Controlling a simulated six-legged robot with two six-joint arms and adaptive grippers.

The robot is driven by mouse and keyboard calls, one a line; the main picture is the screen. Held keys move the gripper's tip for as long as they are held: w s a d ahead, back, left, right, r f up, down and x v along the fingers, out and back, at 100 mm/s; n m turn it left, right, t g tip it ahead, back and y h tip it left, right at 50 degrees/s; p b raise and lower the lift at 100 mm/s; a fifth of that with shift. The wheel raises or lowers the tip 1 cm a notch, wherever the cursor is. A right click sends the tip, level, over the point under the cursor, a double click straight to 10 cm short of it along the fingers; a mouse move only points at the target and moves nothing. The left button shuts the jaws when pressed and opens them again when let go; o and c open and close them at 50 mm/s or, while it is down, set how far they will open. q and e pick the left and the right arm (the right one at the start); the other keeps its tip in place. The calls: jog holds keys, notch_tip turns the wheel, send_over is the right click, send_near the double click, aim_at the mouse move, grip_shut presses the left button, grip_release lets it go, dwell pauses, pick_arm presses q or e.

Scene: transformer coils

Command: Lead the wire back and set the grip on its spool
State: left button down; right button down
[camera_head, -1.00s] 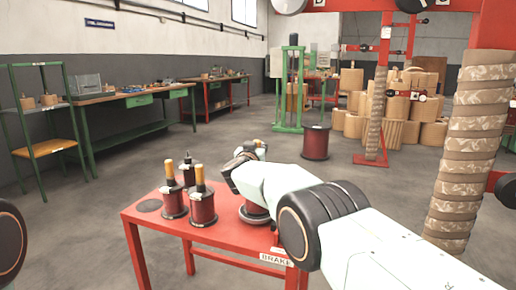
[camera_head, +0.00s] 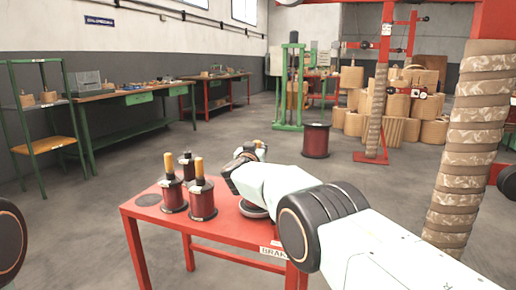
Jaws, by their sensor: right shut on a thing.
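A small red table (camera_head: 165,222) with a "BRAKE" label stands in front of me. Three dark red wire spools stand upright on it: one at the left (camera_head: 172,194), one at the front (camera_head: 202,203) and one behind (camera_head: 188,172). Two have yellow-orange grips on top. My right gripper (camera_head: 250,153) is at the far right of the table, above a round base, and is shut on a grip whose orange tip shows just past it. My own arm hides most of what it holds. I cannot make out the wire. My left gripper is not in view.
A large wrapped coil column (camera_head: 470,150) stands close at the right. A larger dark red spool (camera_head: 316,140) stands on the floor behind the table. Green and red workbenches line the left wall. The floor left of the table is clear.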

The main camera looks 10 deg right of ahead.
jog(key=shift+f, duration=0.8)
dwell(0.6)
jog(key=c, duration=1.1)
grip_release()
jog(key=shift+s+a, duration=0.1)
jog(key=shift+s, duration=0.05)
jog(key=shift+s+a, duration=0.25)
jog(key=shift+s, duration=0.05)
jog(key=shift+s+a, duration=0.2)
jog(key=shift+s, duration=0.45)
jog(key=shift+v, duration=2.55)
